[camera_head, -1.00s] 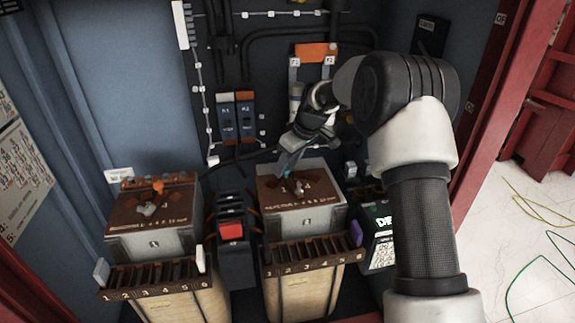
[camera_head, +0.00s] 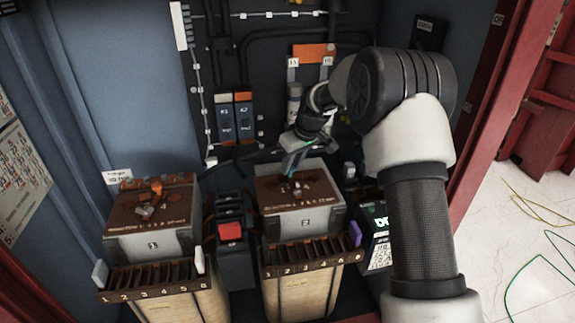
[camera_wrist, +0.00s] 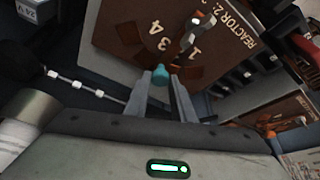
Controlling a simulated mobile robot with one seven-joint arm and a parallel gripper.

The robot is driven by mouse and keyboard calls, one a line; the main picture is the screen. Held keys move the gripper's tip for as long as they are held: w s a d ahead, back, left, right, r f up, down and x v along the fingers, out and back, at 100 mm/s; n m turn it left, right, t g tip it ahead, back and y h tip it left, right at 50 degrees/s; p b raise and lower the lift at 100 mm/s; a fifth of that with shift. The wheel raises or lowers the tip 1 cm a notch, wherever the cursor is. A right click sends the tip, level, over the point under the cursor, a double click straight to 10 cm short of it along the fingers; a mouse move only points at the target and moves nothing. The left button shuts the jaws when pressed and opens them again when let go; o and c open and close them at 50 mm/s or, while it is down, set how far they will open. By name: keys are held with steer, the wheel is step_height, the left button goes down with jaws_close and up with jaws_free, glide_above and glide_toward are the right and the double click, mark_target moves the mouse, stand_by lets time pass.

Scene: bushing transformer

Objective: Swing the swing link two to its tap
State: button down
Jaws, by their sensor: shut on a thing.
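The second reactor unit (camera_head: 308,222) has a brown top plate, whose printed "REACTOR 2" and tap numbers show in the wrist view (camera_wrist: 215,68). A teal knob (camera_wrist: 160,73), seemingly the handle of swing link two, is between my gripper's fingertips (camera_wrist: 166,82). In the head view my gripper (camera_head: 288,172) is low over the back left of this plate, shut on the knob. Silver and orange hardware (camera_wrist: 203,22) stands at the plate's middle. The rest of the link, and which tap it faces, I cannot tell.
The first reactor unit (camera_head: 152,243) stands at left with a similar top. A dark block with a red face (camera_head: 230,231) is between the units. Blue breakers (camera_head: 234,118) and cables are on the back wall. Numbered slot racks (camera_head: 312,257) are in front.

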mark_target(312, 183)
steer(key=d+m, duration=0.1)
steer(key=m, duration=0.1)
steer(key=d+m+h, duration=0.1)
steer(key=d+m, duration=0.1)
steer(key=shift+r+m+t+h+p, duration=0.1)
steer(key=shift+m+t+h+p, duration=0.2)
steer(key=shift+t+p, duration=0.1)
steer(key=shift+s+d+m+h, duration=0.25)
steer(key=shift+d+m+h, duration=0.25)
steer(key=shift+d+m, duration=0.5)
steer(key=shift+s+d+m+h+p, duration=0.25)
steer(key=shift+d+m+h, duration=0.1)
steer(key=shift+m, duration=0.45)
steer(key=shift+s+d+m+h+p, duration=0.2)
steer(key=shift+d+m+h+p, duration=0.1)
steer(key=shift+m, duration=0.5)
steer(key=c, duration=1.5)
jaws_free()
steer(key=p+v, duration=0.2)
steer(key=v, duration=1.5)
steer(key=shift+s+d+r, duration=0.1)
steer(key=shift+d, duration=0.05)
